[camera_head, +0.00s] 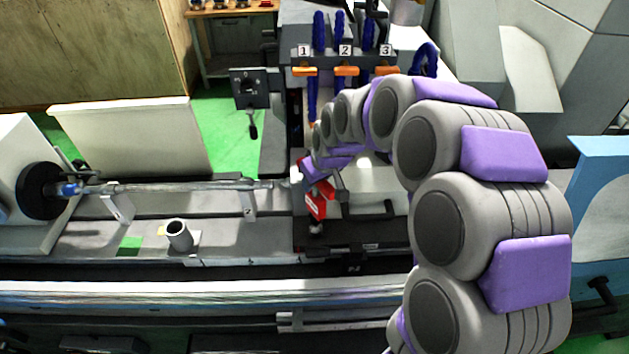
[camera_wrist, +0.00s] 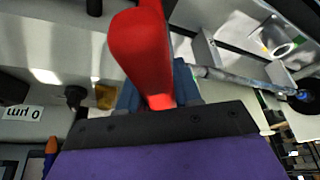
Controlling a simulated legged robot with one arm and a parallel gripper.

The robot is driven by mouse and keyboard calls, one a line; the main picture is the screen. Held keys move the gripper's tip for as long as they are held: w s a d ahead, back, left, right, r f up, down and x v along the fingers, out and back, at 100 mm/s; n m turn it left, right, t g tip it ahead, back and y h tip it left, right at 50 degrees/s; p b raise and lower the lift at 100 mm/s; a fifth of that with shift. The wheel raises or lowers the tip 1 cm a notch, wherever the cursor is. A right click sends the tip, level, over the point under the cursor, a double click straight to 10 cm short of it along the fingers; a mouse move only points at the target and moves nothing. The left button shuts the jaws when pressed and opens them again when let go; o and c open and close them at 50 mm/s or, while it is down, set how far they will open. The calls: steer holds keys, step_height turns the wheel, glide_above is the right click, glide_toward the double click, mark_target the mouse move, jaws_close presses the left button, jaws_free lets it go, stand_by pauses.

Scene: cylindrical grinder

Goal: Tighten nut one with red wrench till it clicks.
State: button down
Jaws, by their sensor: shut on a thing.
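My gripper (camera_head: 314,176) is shut on the red wrench (camera_head: 319,201), over the right part of the machine bed. In the wrist view the wrench's thick red body (camera_wrist: 143,45) runs from the top edge down between the blue fingers of my gripper (camera_wrist: 157,92). In the head view the wrench's lower end is close to a small metal fitting (camera_head: 316,229); I cannot tell whether they touch. No nut marked one can be made out for certain.
A long shaft (camera_head: 180,187) lies along the bed at left, with a short upright tube (camera_head: 178,236) in front. A control box (camera_head: 249,88) hangs behind the bed.

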steer(key=shift+r+p, duration=0.5)
steer(key=shift+r, duration=1.8)
